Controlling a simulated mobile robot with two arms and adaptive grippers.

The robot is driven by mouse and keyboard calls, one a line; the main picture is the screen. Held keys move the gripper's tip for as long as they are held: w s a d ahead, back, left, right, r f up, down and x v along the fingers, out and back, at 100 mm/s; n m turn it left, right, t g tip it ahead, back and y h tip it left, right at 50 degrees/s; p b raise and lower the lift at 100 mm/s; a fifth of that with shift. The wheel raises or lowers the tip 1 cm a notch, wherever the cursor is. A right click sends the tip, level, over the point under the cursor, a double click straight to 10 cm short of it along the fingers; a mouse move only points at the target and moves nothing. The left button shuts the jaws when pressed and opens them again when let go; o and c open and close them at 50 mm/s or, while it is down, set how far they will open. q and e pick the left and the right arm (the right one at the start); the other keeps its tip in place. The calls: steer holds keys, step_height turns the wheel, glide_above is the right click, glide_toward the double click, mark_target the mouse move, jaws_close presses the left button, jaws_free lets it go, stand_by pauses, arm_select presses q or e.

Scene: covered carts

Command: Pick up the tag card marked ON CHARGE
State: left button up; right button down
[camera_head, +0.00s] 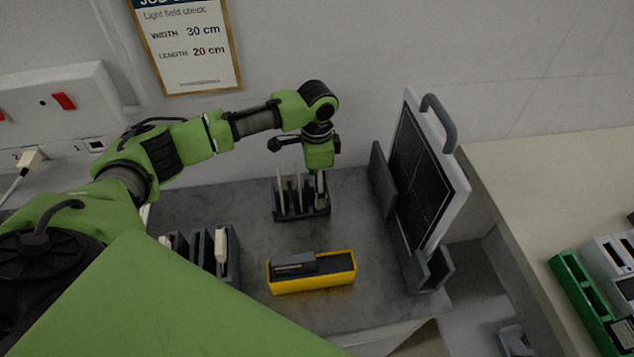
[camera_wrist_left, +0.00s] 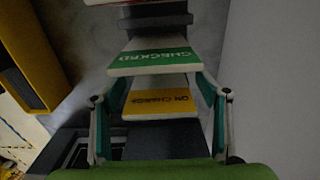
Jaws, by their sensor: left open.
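The tag card marked ON CHARGE (camera_wrist_left: 160,104) has a yellow face and stands in a slotted dark rack (camera_head: 302,212). In the left wrist view it lies between the spread fingers of my left gripper (camera_wrist_left: 160,110), partly behind the green CHECKED card (camera_wrist_left: 155,60). My left gripper also shows in the head view (camera_head: 319,178), above the right end of the rack. It is open, one finger on each side of the yellow card; whether they touch it I cannot tell. A third card with red marking (camera_wrist_left: 105,2) is cut off at the top. My right gripper is out of view.
A yellow and black case (camera_head: 312,284) lies in front of the rack. A dark holder with a pale item (camera_head: 222,245) stands at left. A white-framed panel with a handle (camera_head: 428,175) stands upright at right. The wall is close behind.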

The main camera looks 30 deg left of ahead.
arm_select(q)
steer(key=c, duration=1.1)
steer(key=shift+r, duration=0.1)
